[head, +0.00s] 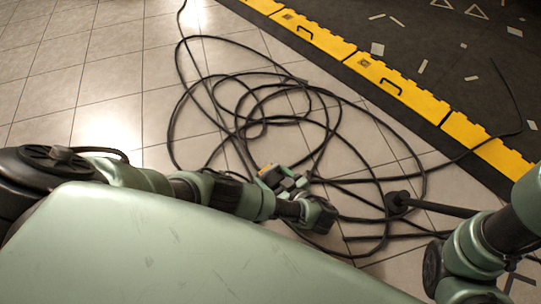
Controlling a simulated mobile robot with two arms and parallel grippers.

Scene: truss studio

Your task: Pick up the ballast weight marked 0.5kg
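No ballast weight and no 0.5kg marking can be made out in the head view. My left arm comes in from the left, low over the floor, and ends in a dark wrist. Beside that wrist is a small cluster of green and black blocks (283,179) with a yellow patch. It may be my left gripper, but its fingers cannot be told apart. My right arm shows at the lower right edge. No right gripper fingers can be made out there.
A long black cable (262,121) lies in loose tangled loops on the pale floor tiles (110,75). A yellow ramp edge (405,85) with black handles borders a dark mat (455,55) with scattered white pieces. A black rod with a round end (440,207) shows at right. The tiles at upper left are clear.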

